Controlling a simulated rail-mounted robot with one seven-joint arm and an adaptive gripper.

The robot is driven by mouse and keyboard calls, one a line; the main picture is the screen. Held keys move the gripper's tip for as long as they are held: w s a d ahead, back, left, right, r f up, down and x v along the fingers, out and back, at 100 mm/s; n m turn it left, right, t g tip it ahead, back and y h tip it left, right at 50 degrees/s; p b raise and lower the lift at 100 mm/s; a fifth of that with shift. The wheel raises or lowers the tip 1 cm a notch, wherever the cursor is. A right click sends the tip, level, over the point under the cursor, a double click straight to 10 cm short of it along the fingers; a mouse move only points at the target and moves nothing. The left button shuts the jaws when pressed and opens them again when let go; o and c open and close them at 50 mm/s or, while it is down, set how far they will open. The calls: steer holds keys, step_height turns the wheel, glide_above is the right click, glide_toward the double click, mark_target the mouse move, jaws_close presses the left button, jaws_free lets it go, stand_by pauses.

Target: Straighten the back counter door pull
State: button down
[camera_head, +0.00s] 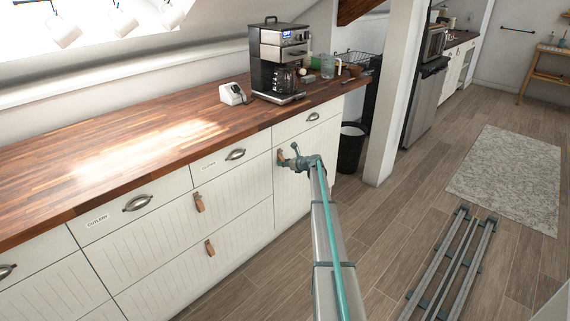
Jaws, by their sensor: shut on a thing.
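The back counter (150,150) has a wood top and white grooved fronts. Its door pull (280,156), a small brown leather tab, sits near the upper left of the door (300,175) below the right-hand drawer. My gripper (284,160) is at this pull, shut on it at the front of the door. The gripper and wrist cover part of the pull, so its exact tilt cannot be told. Two other leather pulls, an upper one (199,202) and a lower one (209,248), hang on the wider fronts to the left.
A coffee machine (270,50) and a small white device (232,94) stand on the counter. A black bin (351,146) and a white post (386,120) are right of the counter. A floor rail (450,265) and grey rug (505,175) lie to the right.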

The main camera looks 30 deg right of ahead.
steer(key=c, duration=1)
jaws_free()
steer(key=shift+s, duration=0.1)
steer(key=v, duration=1.1)
steer(key=shift+s+d+r, duration=0.15)
steer(key=shift+s+r, duration=0.05)
steer(key=shift+s, duration=0.1)
